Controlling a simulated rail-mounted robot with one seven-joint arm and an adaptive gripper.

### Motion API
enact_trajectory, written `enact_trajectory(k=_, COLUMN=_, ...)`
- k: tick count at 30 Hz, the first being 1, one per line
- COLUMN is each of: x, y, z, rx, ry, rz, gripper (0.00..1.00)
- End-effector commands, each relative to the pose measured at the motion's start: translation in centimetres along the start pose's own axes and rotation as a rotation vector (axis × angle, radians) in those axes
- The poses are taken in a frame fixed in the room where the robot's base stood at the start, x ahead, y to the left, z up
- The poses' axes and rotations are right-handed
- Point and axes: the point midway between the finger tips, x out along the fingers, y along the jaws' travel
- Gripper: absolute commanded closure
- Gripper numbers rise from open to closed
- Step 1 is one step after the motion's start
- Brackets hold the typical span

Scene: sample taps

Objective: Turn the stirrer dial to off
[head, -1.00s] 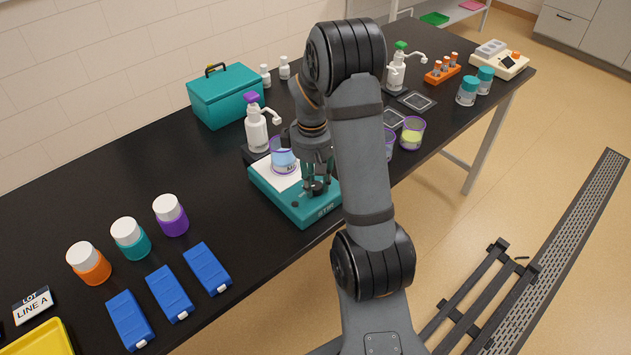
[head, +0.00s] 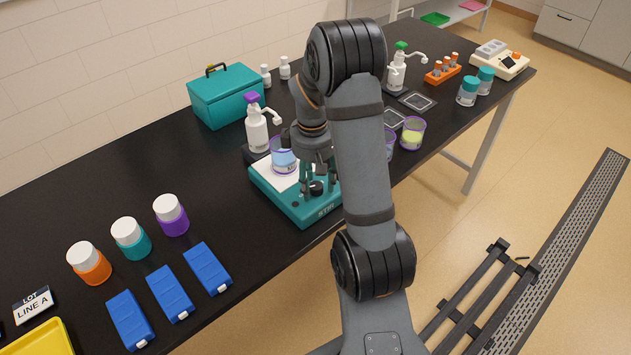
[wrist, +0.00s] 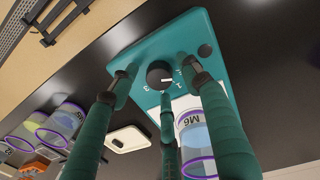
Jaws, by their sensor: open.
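The teal stirrer (head: 272,190) sits at the front edge of the black bench. Its black dial (head: 316,188) is on the front panel and shows in the wrist view (wrist: 160,74) with a white pointer mark toward the lower right. Small white numbers lie around it, too small to read surely. A purple-rimmed beaker of blue liquid (wrist: 194,135), labelled M6, stands on the stirrer's white plate. My gripper (wrist: 160,78) is open, its dark green fingers spread around the dial from above. No finger visibly grips it; exact contact cannot be told.
A white pump bottle with purple top (head: 256,127) stands behind the stirrer. A green-topped bottle (head: 397,70) and a beaker of yellow-green liquid (head: 411,133) are to the right. Blue boxes (head: 169,293) and capped jars (head: 131,239) are at the left, with bare bench between.

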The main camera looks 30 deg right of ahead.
Motion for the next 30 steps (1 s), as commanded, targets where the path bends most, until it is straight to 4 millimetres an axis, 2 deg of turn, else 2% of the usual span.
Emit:
enact_trajectory(k=4, x=-0.2, y=0.0, z=0.0, rx=0.001, ry=0.0, rz=0.0, gripper=0.53)
enact_trajectory(k=7, x=-1.1, y=0.1, z=-0.1, rx=0.0, ry=0.002, rz=0.003, gripper=0.53)
enact_trajectory(k=21, x=-10.1, y=0.1, z=-0.1, rx=0.001, ry=0.004, rz=0.003, gripper=0.53)
enact_trajectory(k=25, x=-11.5, y=0.0, z=0.0, rx=0.0, ry=0.001, rz=0.001, gripper=0.53)
enact_trajectory(k=30, x=-12.0, y=0.0, z=0.0, rx=0.0, ry=0.0, rz=0.0, gripper=0.53)
